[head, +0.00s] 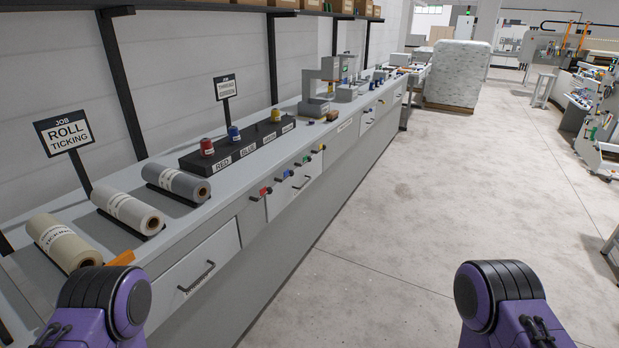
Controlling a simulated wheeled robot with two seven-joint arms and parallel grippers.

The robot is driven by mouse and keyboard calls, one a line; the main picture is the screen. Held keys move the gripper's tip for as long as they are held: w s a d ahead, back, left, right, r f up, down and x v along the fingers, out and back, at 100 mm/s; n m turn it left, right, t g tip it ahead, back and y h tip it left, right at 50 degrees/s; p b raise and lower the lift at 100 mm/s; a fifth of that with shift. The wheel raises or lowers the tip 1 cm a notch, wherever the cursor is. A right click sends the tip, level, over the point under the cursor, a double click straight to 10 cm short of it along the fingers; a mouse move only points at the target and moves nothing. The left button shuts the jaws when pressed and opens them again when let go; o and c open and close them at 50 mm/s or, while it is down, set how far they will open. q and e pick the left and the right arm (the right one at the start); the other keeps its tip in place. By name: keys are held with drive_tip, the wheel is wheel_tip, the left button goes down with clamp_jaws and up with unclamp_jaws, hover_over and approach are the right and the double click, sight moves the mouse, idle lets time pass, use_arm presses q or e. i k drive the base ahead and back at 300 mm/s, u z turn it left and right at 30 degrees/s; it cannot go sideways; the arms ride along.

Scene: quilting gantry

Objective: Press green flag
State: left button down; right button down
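A row of small coloured flags sits along the front edge of the long grey bench (222,238). The red flag (265,191) is nearest, then the blue flag (288,173), then a small green flag (306,159), then the yellow flag (322,147). The green one is small and its details are hard to make out. Purple parts of my two arms show at the bottom left and bottom right, away from the flags. Neither of my grippers shows in the head view.
A black rack (190,163) behind the flags carries red, blue and yellow spools. Several fabric rolls (128,212) lie at the near end, beside a sign (64,131). A drawer handle (197,277) juts out below. The floor (400,240) right of the bench is clear.

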sight(306, 159)
drive_tip(key=k, duration=0.35)
drive_tip(key=z, duration=0.65)
drive_tip(key=i, duration=1.75)
drive_tip(key=u, duration=1.15)
drive_tip(key=i, duration=0.65)
drive_tip(key=u, duration=0.75)
